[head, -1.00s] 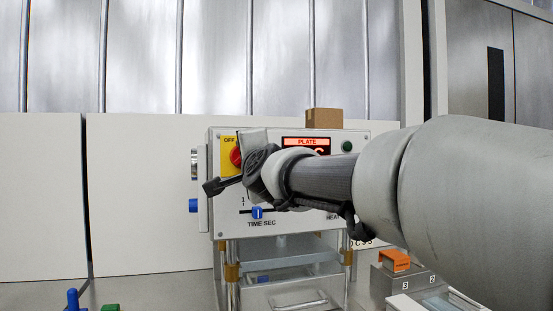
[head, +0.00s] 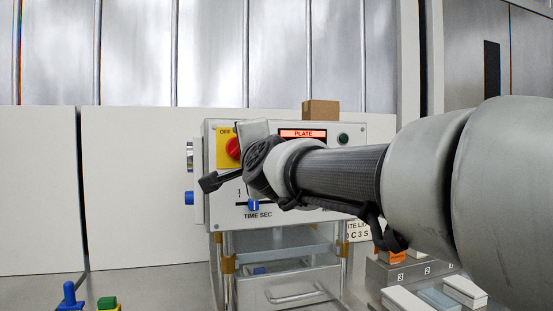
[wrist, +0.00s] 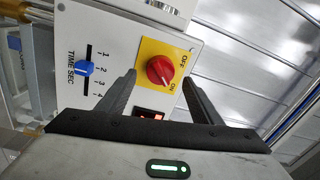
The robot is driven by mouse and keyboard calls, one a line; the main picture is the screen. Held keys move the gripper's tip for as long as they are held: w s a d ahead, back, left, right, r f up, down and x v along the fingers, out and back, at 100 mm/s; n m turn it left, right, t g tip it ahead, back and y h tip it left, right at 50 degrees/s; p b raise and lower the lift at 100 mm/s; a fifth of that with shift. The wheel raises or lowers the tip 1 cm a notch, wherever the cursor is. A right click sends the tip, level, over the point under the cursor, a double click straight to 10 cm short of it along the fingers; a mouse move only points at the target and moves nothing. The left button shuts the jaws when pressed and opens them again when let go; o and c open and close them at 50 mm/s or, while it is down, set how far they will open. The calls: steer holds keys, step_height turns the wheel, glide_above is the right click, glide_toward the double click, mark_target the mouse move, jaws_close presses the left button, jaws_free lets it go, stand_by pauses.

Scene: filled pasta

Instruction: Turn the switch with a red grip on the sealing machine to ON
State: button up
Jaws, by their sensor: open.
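The sealing machine's panel (head: 290,205) stands ahead of me, partly covered by my arm in the head view. Its switch has a red grip (head: 233,148) on a yellow plate (head: 223,158). In the wrist view the red grip (wrist: 166,69) is clear, with OFF and ON printed on the yellow plate (wrist: 149,48) at its right and lower right. The exact setting of the grip is hard to tell. My gripper (wrist: 162,76) is open and empty. Its fingers appear on either side of the grip; contact cannot be made out.
A blue TIME SEC slider (head: 253,204) sits below the switch, and a lit PLATE display (head: 303,134) to its right. A cardboard box (head: 320,110) is on top. Small blocks and a numbered stand (head: 378,272) are at the lower right.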

steer(key=r+v, duration=0.1)
steer(key=v, duration=1.3)
steer(key=shift+f+p, duration=0.4)
steer(key=shift+f, duration=0.1)
steer(key=s+d+f+n+g+h, duration=0.2)
steer(key=s+d+f+n+g, duration=0.3)
steer(key=f, duration=0.6)
steer(key=s+d+f+n+g+h, duration=0.25)
steer(key=s+d+f, duration=0.3)
steer(key=f, duration=0.45)
steer(key=s+d+f+n+g+h, duration=0.1)
steer(key=s+d+f+n+g, duration=0.4)
steer(key=f, duration=0.6)
step_height(320, 180, up, 24)
steer(key=d+p, duration=0.2)
steer(key=p, duration=2.3)
steer(key=shift+s, duration=0.4)
steer(key=shift+d+f, duration=0.15)
